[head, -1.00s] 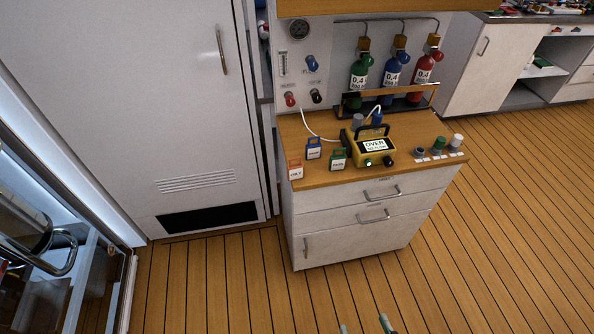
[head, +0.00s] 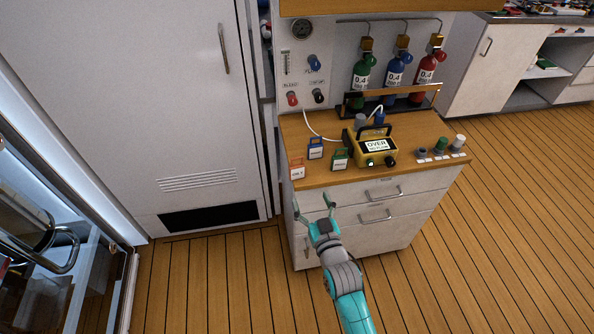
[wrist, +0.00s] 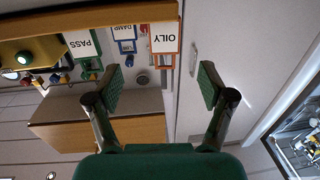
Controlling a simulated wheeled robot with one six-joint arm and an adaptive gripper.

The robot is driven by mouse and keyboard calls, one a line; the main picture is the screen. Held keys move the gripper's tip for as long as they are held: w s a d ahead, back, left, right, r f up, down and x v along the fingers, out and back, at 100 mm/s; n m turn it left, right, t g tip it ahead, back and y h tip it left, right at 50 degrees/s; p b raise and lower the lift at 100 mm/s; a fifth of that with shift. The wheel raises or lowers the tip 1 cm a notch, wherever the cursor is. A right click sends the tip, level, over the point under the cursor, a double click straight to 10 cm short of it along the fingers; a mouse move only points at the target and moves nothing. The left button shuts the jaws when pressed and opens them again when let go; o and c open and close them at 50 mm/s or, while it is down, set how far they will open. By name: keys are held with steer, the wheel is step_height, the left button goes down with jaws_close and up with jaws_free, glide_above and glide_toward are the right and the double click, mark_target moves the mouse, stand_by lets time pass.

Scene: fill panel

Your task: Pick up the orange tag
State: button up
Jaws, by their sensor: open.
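The orange tag (head: 297,171) stands at the front left corner of the wooden bench top. It has an orange frame and a white label; in the wrist view (wrist: 165,40) the label reads OILY. My gripper (head: 311,200) is open and empty, in front of the cabinet, below and slightly right of the tag in the head view. In the wrist view the tag shows beyond the gap between the open fingertips (wrist: 158,84), apart from both.
A blue tag (head: 315,150) and a green tag (head: 340,160) stand close by on the bench top (head: 330,180). A yellow meter (head: 375,148) sits to their right. A white hose runs behind the tags. A tall white door (head: 150,110) stands left of the cabinet.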

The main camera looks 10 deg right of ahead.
mark_target(298, 171)
steer(key=w, duration=0.6)
steer(key=shift+w+a+r, duration=0.2)
steer(key=shift+a+r, duration=0.05)
steer(key=shift+a, duration=0.15)
steer(key=w, duration=0.3)
steer(key=w+a, duration=0.1)
steer(key=shift+w+r, duration=0.15)
steer(key=shift+r, duration=0.25)
steer(key=shift+w, duration=0.45)
steer(key=c, duration=1.1)
